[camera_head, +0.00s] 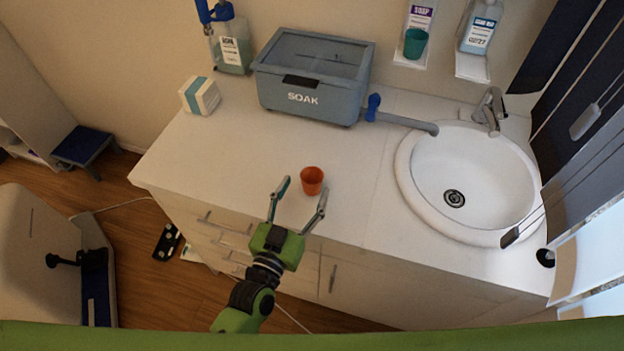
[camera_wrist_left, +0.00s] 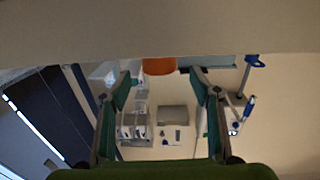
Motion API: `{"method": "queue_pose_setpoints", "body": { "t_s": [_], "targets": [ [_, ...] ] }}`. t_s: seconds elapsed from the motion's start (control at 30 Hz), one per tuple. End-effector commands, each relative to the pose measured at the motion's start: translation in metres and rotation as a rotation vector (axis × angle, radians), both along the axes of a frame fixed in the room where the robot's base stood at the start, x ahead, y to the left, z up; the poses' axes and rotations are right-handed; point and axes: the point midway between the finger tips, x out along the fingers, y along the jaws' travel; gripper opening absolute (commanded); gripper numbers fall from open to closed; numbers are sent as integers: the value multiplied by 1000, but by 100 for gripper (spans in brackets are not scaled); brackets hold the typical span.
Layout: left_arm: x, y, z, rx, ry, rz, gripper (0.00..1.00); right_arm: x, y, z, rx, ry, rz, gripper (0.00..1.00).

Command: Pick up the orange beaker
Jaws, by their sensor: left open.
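The orange beaker (camera_head: 312,180) stands upright on the white counter (camera_head: 240,150), near its front edge. My left gripper (camera_head: 302,192) is open, with its two fingers spread on the near side of the beaker. The beaker is just beyond the fingertips, and the jaws hold nothing. In the left wrist view, part of the orange beaker (camera_wrist_left: 158,66) shows at the top, between the open fingers of the left gripper (camera_wrist_left: 163,80); the rest of it is cut off by a pale surface. My right gripper is in neither view.
A grey-blue SOAK box (camera_head: 312,98) stands behind the beaker. A white sink (camera_head: 425,185) with a tap is to the right. A small white and teal box (camera_head: 200,96) and a bottle (camera_head: 232,50) stand at the back left. The counter around the beaker is clear.

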Motion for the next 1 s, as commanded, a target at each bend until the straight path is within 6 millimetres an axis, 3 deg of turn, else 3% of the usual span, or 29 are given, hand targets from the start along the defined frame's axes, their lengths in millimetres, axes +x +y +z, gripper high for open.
{"method": "queue_pose_setpoints", "body": {
  "t_s": [0.43, 0.73, 0.9, 1.0],
  "targets": [
    [46, -19, 0, 0, 1, 0, 57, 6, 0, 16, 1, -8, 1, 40],
    [51, -20, -2, 1, 2, 0, 57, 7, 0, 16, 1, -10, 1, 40],
    [51, -20, -2, 1, 2, 0, 17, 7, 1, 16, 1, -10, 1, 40],
    [51, -20, -2, 0, 1, 0, 17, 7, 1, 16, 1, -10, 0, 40]
  ]
}}
